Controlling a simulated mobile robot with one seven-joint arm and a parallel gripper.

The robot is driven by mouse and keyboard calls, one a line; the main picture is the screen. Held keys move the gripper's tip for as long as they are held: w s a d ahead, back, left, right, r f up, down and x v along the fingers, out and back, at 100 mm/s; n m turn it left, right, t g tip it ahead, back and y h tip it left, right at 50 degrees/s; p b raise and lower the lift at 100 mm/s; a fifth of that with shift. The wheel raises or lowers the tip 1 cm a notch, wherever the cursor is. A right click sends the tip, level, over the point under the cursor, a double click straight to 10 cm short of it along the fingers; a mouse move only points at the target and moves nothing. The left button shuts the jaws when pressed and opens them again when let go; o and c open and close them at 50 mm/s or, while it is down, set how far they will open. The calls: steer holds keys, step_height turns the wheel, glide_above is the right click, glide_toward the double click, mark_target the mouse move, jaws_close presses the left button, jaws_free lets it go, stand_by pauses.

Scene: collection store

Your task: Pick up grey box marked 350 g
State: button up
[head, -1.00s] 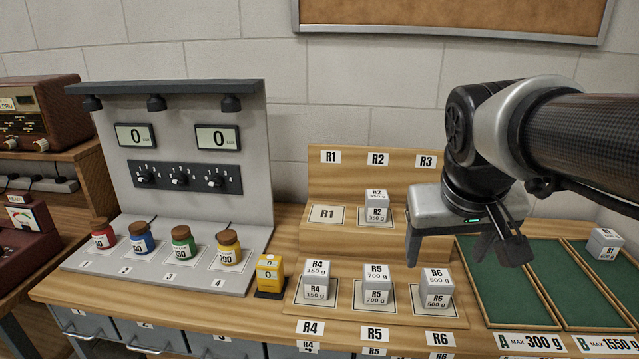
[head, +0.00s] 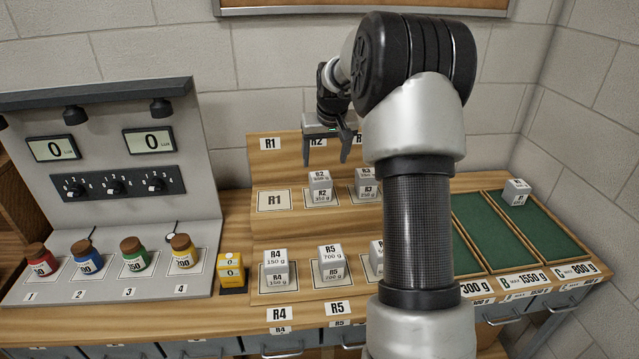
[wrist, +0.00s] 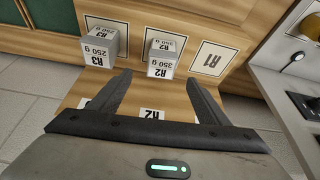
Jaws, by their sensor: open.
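The grey box R2 (head: 319,195) stands upright on the raised back step of the wooden rack; its label seems to read 350 g, though the print is small. It also shows upside down in the wrist view (wrist: 164,57), roughly in line with the gap between my fingers. My gripper (head: 326,160) is open and empty above and behind box R2, not touching it. Its two fingers also show in the wrist view (wrist: 160,78). The similar grey box R3 (head: 366,190), seemingly marked 250 g, stands right of R2, partly hidden by my arm in the head view.
The R1 place (head: 274,201) is empty. Grey boxes R4 (head: 276,268) and R5 (head: 331,264) stand on the front step; R6 is mostly behind my arm. Green-lined trays (head: 540,228) lie at right, one holding a grey box (head: 516,192). A yellow block (head: 231,268) and jars stand left.

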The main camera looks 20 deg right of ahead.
mark_target(321, 178)
steer(key=x, duration=0.8)
steer(key=p+x, duration=0.1)
steer(key=x, duration=0.3)
steer(key=shift+a+f, duration=0.15)
steer(key=shift+a, duration=0.1)
steer(key=shift+c, duration=0.4)
